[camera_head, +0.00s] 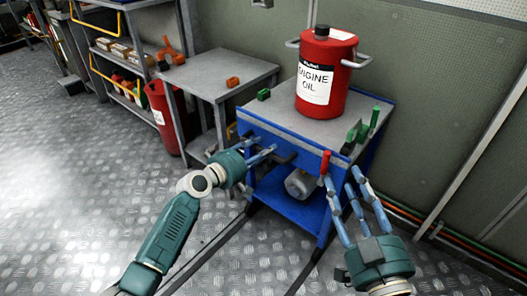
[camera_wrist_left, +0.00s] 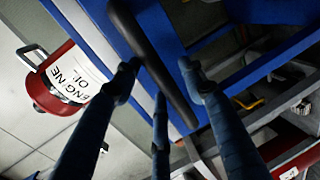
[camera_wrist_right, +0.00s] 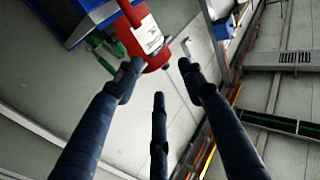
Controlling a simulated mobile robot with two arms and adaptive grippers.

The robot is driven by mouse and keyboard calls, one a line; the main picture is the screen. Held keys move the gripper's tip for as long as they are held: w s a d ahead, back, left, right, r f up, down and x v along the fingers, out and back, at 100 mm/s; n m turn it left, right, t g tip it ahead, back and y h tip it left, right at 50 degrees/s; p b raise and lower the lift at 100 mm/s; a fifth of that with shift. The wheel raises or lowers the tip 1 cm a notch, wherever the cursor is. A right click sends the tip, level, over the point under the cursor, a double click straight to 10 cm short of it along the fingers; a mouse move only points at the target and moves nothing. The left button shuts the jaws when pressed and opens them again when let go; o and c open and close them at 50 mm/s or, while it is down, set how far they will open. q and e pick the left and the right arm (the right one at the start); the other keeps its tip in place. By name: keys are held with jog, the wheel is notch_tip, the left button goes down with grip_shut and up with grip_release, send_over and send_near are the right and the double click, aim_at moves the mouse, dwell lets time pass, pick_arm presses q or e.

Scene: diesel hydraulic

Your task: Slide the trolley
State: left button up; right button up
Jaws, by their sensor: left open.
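The trolley is a blue cart with a grey top (camera_head: 275,105). Its blue frame also shows in the left wrist view (camera_wrist_left: 200,20). A dark handle bar (camera_wrist_left: 152,58) on the trolley's front runs between the fingers of my left gripper (camera_wrist_left: 165,85). My left gripper (camera_head: 268,153) is open around this bar; whether the fingers touch it is not clear. My right gripper (camera_head: 347,180) is open and empty, just in front of the trolley's right corner, near a red upright grip (camera_head: 325,162). In the right wrist view its fingers are spread (camera_wrist_right: 160,80).
A red engine oil can (camera_head: 327,80) and green items (camera_head: 358,131) stand on the trolley. A grey table (camera_head: 215,75) stands close to its left, with a red bin (camera_head: 162,118) and shelves beyond. A wall is behind; the floor in front is largely clear.

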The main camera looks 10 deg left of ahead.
pick_arm(q)
jog(key=shift+w+d+f, duration=0.1)
jog(key=shift+w+d, duration=0.15)
jog(key=shift+w, duration=0.05)
pick_arm(e)
jog(key=shift+s+r+t, duration=0.1)
jog(key=shift+r+t, duration=0.3)
jog(key=shift+r, duration=0.5)
pick_arm(q)
jog(key=shift+c, duration=0.5)
grip_shut()
jog(key=shift+f, duration=0.1)
pick_arm(e)
jog(key=shift+f, duration=0.1)
